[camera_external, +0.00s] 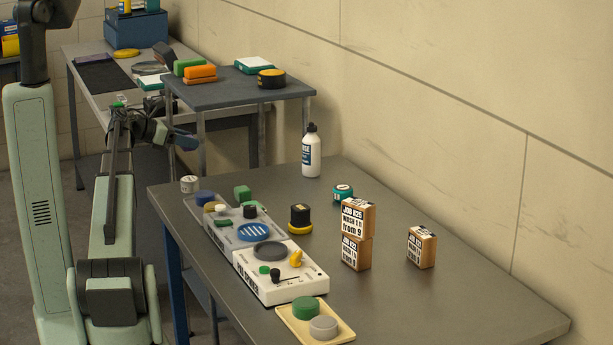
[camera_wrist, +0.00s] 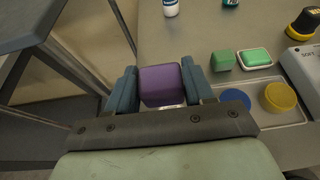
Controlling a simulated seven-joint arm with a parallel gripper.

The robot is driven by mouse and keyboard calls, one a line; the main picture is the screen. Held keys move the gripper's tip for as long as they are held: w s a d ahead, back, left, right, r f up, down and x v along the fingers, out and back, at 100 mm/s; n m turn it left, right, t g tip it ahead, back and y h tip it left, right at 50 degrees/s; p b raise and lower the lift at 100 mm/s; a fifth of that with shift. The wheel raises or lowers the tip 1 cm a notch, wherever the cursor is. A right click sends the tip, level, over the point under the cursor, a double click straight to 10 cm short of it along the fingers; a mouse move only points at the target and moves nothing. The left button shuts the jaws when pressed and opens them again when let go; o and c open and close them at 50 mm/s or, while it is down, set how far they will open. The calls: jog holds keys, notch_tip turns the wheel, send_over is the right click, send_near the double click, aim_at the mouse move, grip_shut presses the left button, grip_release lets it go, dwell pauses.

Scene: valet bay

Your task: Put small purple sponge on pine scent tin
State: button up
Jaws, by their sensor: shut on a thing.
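A small purple sponge (camera_wrist: 162,85) sits between the blue fingers of my gripper (camera_wrist: 162,90) in the wrist view, and my gripper is shut on it. In the external view my gripper (camera_external: 182,141) is in the air left of the near table's far end; the sponge cannot be made out there. I cannot read which tin is pine scent. A teal tin with a pale top (camera_external: 343,191) stands near the table's back edge. A white tin (camera_external: 189,184) stands at the left end. A green round tin (camera_external: 306,308) and a grey one (camera_external: 323,327) sit on a yellow tray (camera_external: 343,338).
A white bottle (camera_external: 311,152), stacked labelled boxes (camera_external: 356,236) and another box (camera_external: 427,247) stand on the near table (camera_external: 450,300). Trays with small items (camera_external: 310,284) lie along its front. A side table (camera_external: 235,95) holds sponges and a black-yellow tin (camera_external: 272,79).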

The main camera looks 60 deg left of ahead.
aim_at(188, 179)
jog(key=shift+f, duration=4.3)
jog(key=shift+f, duration=0.1)
jog(key=o, duration=1)
jog(key=shift+s+r, duration=0.1)
jog(key=shift+r, duration=0.1)
jog(key=v, duration=1.1)
jog(key=shift+s, duration=0.35)
jog(key=shift+r, duration=0.15)
